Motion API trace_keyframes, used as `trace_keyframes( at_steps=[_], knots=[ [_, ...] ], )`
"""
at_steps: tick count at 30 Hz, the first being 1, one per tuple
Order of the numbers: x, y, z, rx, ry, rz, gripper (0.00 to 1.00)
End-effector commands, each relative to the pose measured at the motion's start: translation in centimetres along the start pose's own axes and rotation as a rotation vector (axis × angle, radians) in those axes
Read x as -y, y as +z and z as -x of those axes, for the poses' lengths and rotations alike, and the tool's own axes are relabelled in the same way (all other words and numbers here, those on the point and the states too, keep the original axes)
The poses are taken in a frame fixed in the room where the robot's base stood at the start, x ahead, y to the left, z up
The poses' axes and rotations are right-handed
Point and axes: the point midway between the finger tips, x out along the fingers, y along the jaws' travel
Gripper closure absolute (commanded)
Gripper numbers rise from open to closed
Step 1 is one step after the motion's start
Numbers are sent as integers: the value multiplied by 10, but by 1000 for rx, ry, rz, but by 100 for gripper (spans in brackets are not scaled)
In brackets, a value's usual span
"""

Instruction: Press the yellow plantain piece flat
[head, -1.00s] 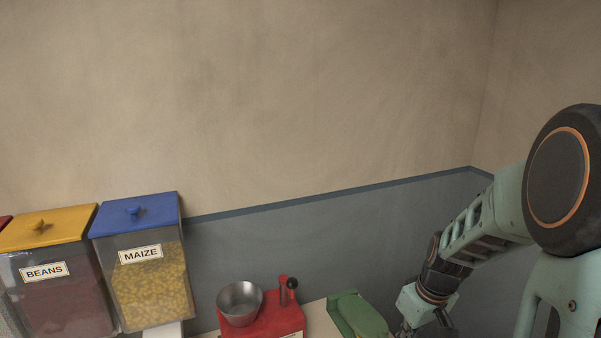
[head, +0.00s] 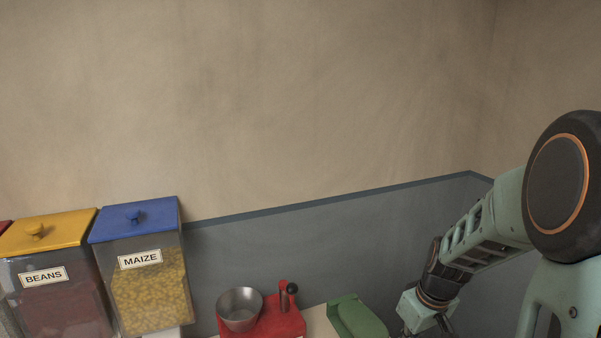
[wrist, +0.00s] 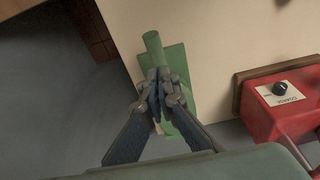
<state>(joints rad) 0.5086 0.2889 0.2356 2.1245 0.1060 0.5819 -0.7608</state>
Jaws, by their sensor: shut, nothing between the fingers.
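A green press (head: 357,316) stands on the counter at the bottom of the head view, right of a red machine, and is cut off by the frame edge. In the wrist view its flat green plate (wrist: 178,62) and a rounded green handle (wrist: 152,42) show. My gripper (wrist: 160,74) is shut and empty, its fingertips over the green press near the handle; I cannot tell whether they touch it. The fingers hide part of the press. In the head view my gripper's fingers are cut off at the bottom. No yellow plantain piece is visible in either view.
A red machine (head: 277,318) with a metal bowl (head: 240,309) and a black-knobbed lever stands left of the press. Bins of maize (head: 152,290) and beans (head: 62,305) stand further left. The pale counter (wrist: 215,30) is bare beside the press in the wrist view.

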Motion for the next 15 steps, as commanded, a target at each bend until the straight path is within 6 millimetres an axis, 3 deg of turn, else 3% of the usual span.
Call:
trace_keyframes(
  at_steps=[15],
  knots=[
    [0, 2, -8, 0, 0, 0, 100]
  ],
)
